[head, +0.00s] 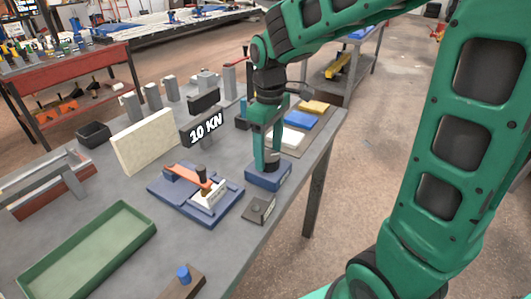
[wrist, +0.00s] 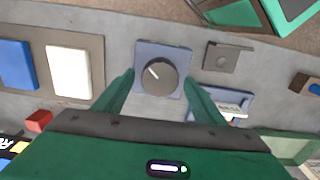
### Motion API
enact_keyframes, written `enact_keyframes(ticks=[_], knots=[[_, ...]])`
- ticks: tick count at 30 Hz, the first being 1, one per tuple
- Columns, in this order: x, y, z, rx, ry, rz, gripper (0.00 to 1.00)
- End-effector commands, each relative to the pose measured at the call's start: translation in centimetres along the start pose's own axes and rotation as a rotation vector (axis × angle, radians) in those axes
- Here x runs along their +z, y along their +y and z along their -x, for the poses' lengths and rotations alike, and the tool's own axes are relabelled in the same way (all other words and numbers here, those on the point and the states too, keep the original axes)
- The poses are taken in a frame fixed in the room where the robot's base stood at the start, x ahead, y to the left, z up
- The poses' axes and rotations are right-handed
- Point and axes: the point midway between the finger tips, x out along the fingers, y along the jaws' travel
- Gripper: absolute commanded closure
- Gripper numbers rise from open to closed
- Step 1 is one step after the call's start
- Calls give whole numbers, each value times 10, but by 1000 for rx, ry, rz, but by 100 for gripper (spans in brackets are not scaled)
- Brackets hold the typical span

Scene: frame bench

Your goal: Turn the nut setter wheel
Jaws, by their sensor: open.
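A dark round wheel (wrist: 158,77) with a white pointer line sits on a blue block (wrist: 178,55) in the wrist view. The line slants toward the upper left. The block (head: 268,177) also shows in the head view, near the table's right edge, with a small label on its front that I cannot read. My gripper (head: 267,163) points down over this block, and its fingers hide most of the wheel there. In the wrist view my gripper (wrist: 159,82) is open, with one finger on each side of the wheel. I cannot tell whether the fingers touch it.
A blue base with an orange-handled clamp (head: 190,177) lies left of the block. A small grey plate (head: 259,209) lies in front. A "10 KN" sign (head: 202,130), white (head: 288,138) and blue (head: 302,120) pads and a green tray (head: 88,250) share the table.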

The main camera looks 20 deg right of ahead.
Motion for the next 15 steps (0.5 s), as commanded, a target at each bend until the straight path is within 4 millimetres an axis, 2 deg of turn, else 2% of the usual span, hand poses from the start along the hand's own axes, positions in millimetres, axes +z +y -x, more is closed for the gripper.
enact_keyframes(ticks=[4, 13, 15], knots=[[0, 0, -9, 0, -1, 0, 36], [0, 0, -10, 0, 0, 0, 36], [0, 0, -10, 0, 0, 0, 53]])
